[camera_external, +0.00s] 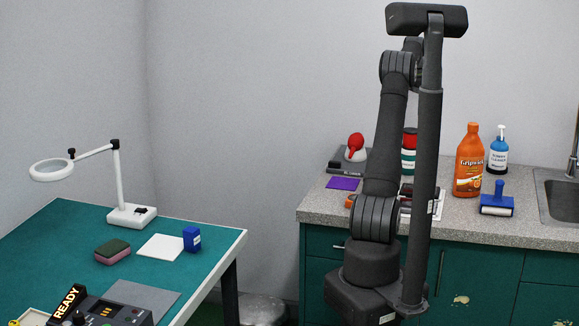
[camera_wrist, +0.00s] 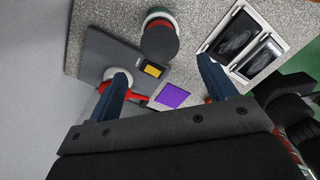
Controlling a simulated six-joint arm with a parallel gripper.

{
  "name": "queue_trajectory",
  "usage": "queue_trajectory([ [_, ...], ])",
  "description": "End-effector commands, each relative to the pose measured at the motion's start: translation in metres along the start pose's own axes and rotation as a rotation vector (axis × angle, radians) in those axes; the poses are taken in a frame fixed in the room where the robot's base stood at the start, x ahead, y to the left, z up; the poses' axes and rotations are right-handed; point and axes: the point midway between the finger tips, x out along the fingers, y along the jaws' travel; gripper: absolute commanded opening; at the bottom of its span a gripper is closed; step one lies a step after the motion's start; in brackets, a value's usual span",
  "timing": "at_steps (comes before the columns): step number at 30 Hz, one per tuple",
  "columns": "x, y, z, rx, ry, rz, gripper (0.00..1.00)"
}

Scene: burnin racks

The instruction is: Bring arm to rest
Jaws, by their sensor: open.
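My gripper (camera_wrist: 163,68) shows in the wrist view as two dark blue fingers spread wide apart, with nothing between them that they touch. It points down over the grey speckled counter (camera_external: 480,231). In the external view my dark grey arm stands upright in front of the counter, folded with its elbow at the top. I cannot make out the fingers there.
A green table (camera_external: 60,232) is left.

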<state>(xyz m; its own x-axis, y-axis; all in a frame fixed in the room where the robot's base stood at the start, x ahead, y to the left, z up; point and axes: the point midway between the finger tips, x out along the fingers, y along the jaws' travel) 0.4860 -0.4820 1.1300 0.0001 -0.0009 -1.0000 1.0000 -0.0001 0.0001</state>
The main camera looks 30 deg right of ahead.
Motion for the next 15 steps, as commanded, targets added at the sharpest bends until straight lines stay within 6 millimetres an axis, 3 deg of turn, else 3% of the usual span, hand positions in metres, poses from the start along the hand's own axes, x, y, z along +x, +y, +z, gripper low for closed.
queue_trajectory([
  [5, 0.025, -0.001, -0.001, 0.000, 0.003, -0.003, 0.77],
  [15, 0.093, -0.001, -0.001, 0.000, 0.004, -0.003, 0.77],
])
